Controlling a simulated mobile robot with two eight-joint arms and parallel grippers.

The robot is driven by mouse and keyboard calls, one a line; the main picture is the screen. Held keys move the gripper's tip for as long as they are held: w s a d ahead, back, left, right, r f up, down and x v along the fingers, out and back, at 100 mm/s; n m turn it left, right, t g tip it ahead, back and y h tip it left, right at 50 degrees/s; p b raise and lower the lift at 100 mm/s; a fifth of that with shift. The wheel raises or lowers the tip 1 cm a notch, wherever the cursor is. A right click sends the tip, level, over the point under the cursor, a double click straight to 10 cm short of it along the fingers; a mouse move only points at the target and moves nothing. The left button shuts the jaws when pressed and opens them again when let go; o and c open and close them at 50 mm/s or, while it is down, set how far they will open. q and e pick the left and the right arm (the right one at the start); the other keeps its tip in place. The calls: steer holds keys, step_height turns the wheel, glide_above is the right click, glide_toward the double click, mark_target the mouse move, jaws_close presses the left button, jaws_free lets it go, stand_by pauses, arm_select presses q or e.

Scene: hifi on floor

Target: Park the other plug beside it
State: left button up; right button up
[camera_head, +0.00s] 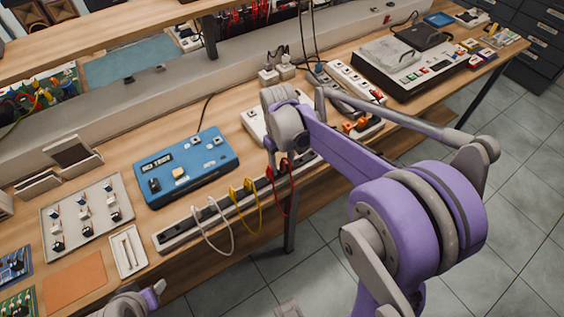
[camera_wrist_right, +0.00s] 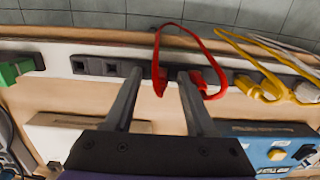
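A long socket strip (camera_head: 172,238) lies along the bench's front edge and crosses the right wrist view (camera_wrist_right: 58,62). A red cord loop (camera_head: 289,200) with red plugs at its ends sits at the strip. In the right wrist view one red plug (camera_wrist_right: 160,81) lies between the fingers of my right gripper (camera_wrist_right: 159,73), with gaps to both. The other red plug (camera_wrist_right: 197,78) is just right of the right finger. My right gripper is open; its fingers are mostly hidden by my arm in the head view. My left gripper (camera_head: 150,294) is at the bottom left, partly cut off.
Yellow plugs (camera_head: 241,190) and white plugs (camera_head: 205,208) with hanging loops occupy the strip farther left. Empty dark sockets (camera_wrist_right: 95,67) and a green plug (camera_wrist_right: 15,71) show left of the red plugs in the wrist view. A blue test box (camera_head: 186,165) stands behind the strip.

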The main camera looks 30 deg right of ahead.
arm_select(q)
steer(key=r+p, duration=0.1)
steer(key=w+r+p, duration=0.1)
steer(key=r, duration=0.1)
steer(key=r+p, duration=0.1)
steer(key=shift+w+r+p, duration=0.3)
steer(key=shift+r, duration=0.1)
arm_select(e)
step_height(320, 180, up, 16)
steer(key=shift+w, duration=0.4)
arm_select(q)
steer(key=shift+s, duration=0.1)
arm_select(e)
steer(key=shift+f, duration=0.1)
